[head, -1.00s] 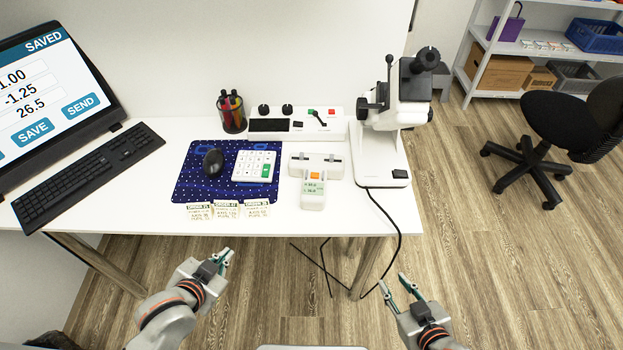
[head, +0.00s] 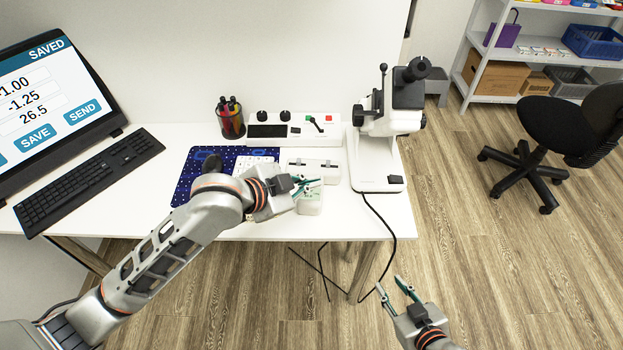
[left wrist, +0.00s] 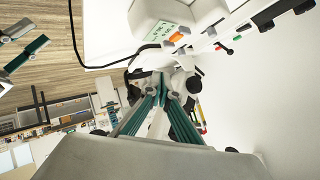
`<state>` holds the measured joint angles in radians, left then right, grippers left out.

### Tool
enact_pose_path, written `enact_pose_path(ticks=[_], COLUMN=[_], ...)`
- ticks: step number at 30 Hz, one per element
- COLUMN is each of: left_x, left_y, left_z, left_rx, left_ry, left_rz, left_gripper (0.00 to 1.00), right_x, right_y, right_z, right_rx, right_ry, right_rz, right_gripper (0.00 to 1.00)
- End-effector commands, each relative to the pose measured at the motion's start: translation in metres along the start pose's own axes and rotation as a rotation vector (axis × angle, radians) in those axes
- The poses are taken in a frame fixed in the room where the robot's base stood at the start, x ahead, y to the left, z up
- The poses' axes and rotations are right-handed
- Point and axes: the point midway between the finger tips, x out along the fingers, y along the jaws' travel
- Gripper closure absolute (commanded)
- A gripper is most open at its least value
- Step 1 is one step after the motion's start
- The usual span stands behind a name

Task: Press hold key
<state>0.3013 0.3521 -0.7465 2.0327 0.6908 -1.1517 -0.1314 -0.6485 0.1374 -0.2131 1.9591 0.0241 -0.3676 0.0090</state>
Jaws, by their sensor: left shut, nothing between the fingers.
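A small white handheld meter (head: 312,205) lies at the table's front beside the white block (head: 330,167). In the left wrist view the meter (left wrist: 158,12) shows a green display and an orange key (left wrist: 183,29); I cannot read a label on the key. My left gripper (head: 316,183) is shut and empty over the meter in the head view, hiding the key there. In the left wrist view its fingertips (left wrist: 165,78) are apart from the orange key in the picture. My right gripper (head: 391,283) is open and empty in front of the table, low right.
A white optical instrument (head: 385,125) stands right of the meter. A control box (head: 295,128) and a pen cup (head: 231,120) stand behind. A blue mat (head: 190,180), partly under my left arm, bears a mouse and keypad. A keyboard (head: 85,180) lies left.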

Motion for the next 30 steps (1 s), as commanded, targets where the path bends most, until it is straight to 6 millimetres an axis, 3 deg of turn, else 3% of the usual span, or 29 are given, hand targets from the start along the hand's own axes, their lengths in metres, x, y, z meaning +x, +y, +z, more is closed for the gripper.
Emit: enact_pose_path(ticks=[3, 9, 21, 30], left_x=[0.007, 0.014, 0.011, 0.009], left_y=[-0.009, -0.023, -0.068, -0.077], left_z=[-0.018, -0.034, -0.032, -0.029], left_rx=[0.074, 0.178, 0.295, 0.305], left_ry=[0.017, 0.015, -0.057, -0.075], left_rz=[0.048, 0.127, 0.215, 0.228], left_gripper=[1.00, 1.00, 1.00, 1.00], right_x=[-0.001, -0.001, -0.003, -0.003], right_y=[0.000, 0.001, 0.002, 0.002], right_z=[-0.001, -0.002, -0.006, -0.006], right_rx=[0.000, -0.001, -0.003, -0.003], right_ry=[0.000, 0.001, 0.005, 0.005], right_rz=[0.000, 0.001, 0.001, 0.002], right_gripper=[0.71, 0.71, 0.71, 0.71])
